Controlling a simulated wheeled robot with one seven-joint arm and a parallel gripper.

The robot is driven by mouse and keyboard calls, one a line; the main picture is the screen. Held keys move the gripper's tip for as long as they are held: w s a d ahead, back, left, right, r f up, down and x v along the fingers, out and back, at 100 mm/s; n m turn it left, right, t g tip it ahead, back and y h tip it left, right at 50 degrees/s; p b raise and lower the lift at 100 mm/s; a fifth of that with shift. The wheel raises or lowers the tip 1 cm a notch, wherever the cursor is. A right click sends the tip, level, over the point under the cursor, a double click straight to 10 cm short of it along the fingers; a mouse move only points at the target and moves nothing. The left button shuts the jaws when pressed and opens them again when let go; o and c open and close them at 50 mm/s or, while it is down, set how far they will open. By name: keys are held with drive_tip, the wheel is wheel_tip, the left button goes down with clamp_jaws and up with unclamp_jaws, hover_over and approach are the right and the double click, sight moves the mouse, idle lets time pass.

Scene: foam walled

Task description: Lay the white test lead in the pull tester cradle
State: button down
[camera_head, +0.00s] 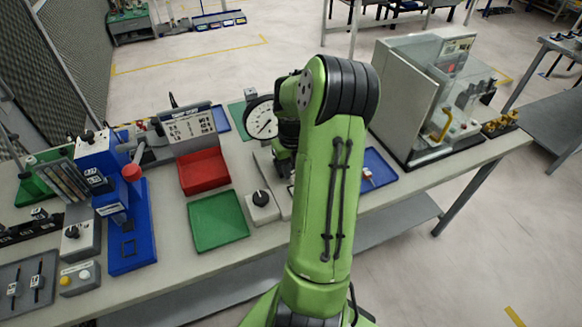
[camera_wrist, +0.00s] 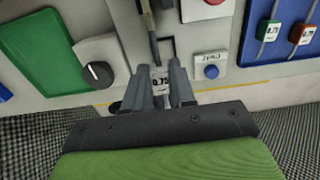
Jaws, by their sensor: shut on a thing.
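In the wrist view my gripper (camera_wrist: 160,67) is shut on the white test lead (camera_wrist: 160,85). Its white label with dark print shows between the fingers; the rest of the lead is mostly hidden. A dark slim bar (camera_wrist: 151,35) of the pull tester and a black square outline lie just beyond the fingertips. In the head view the pull tester's round dial (camera_head: 262,118) shows left of my arm, which hides the gripper and lead. I cannot make out the cradle clearly, nor whether the lead touches it.
A blue tray (camera_head: 387,158) right of my arm holds leads; the wrist view shows a green lead (camera_wrist: 269,31) and a red-orange lead (camera_wrist: 302,34). Left are a knob box (camera_head: 262,207), a green tray (camera_head: 218,221) and a red tray (camera_head: 203,172). A blue-button box (camera_wrist: 209,60) is close right.

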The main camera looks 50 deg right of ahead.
sight(294, 171)
drive_tip(key=shift+s+d, duration=0.15)
drive_tip(key=shift+d, duration=0.25)
drive_tip(key=shift+a+f, duration=0.1)
drive_tip(key=shift+a, duration=0.05)
drive_tip(key=shift+f+b, duration=0.3)
drive_tip(key=shift+b, duration=0.1)
drive_tip(key=shift+f+b, duration=1.55)
drive_tip(key=shift+f, duration=0.3)
drive_tip(key=shift+f+b, duration=0.55)
drive_tip(key=shift+f, duration=0.05)
drive_tip(key=c, duration=0.9)
unclamp_jaws()
drive_tip(key=shift+o, duration=0.2)
wheel_tip(294, 171, up, 16)
drive_tip(key=p, duration=0.3)
